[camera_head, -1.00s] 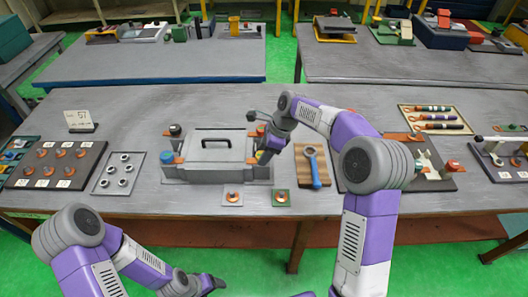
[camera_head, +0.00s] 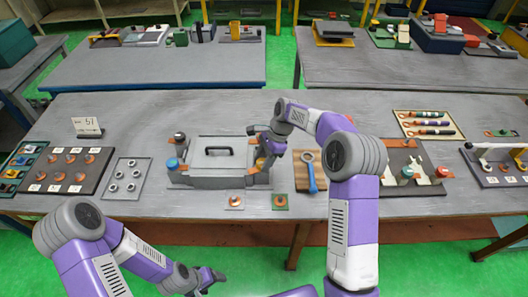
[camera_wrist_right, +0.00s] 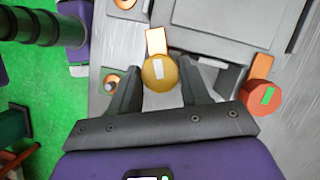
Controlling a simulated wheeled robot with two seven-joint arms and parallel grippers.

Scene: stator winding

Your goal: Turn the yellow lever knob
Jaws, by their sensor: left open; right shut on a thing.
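The yellow lever knob (camera_wrist_right: 153,80) is round with a white mark, in the right wrist view. An orange tab (camera_wrist_right: 155,41) sticks out beside it. My right gripper (camera_wrist_right: 158,77) has a finger on each side of the knob and is shut on it. In the head view my right gripper (camera_head: 262,160) is at the right side of the grey case (camera_head: 212,158), and the yellow knob (camera_head: 261,163) is mostly hidden by it. My left gripper (camera_head: 216,277) is open, low in front of the table, away from the case.
A red knob (camera_wrist_right: 268,96) with a green mark sits to the right in the wrist view. A blue knob (camera_head: 172,163) is at the case's left. A blue-handled wrench (camera_head: 311,178) lies on a wooden board right of my gripper. Two small tiles lie in front.

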